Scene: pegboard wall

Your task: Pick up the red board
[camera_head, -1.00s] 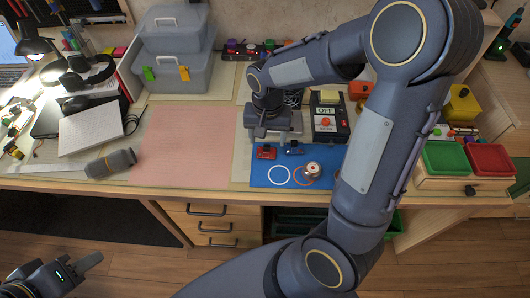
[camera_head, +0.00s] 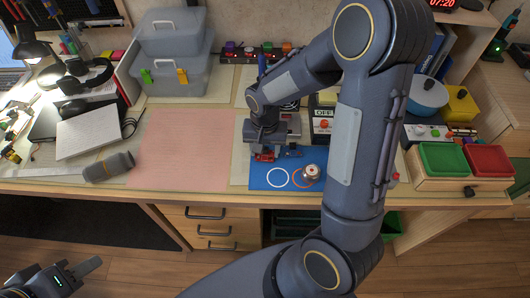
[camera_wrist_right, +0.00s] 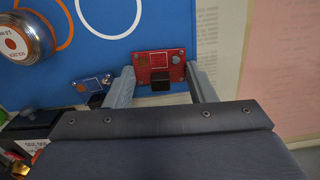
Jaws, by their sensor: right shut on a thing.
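The red board (camera_wrist_right: 158,66) is a small red circuit board with a black part. In the right wrist view it sits between the fingers of my right gripper (camera_wrist_right: 160,82), which is shut on it over the blue mat (camera_wrist_right: 180,20). In the head view the red board (camera_head: 265,157) shows just below my right gripper (camera_head: 264,150), at the mat's upper left. I cannot tell whether it still touches the mat. My left gripper (camera_head: 88,268) is at the lower left, away from the table, and its fingers appear close together.
A small blue board (camera_wrist_right: 92,84) lies right beside the gripper. A solder spool (camera_head: 311,172) and white and orange rings are on the mat. A pink sheet (camera_head: 185,150) to the left is clear. Green (camera_head: 444,159) and red trays stand at the right.

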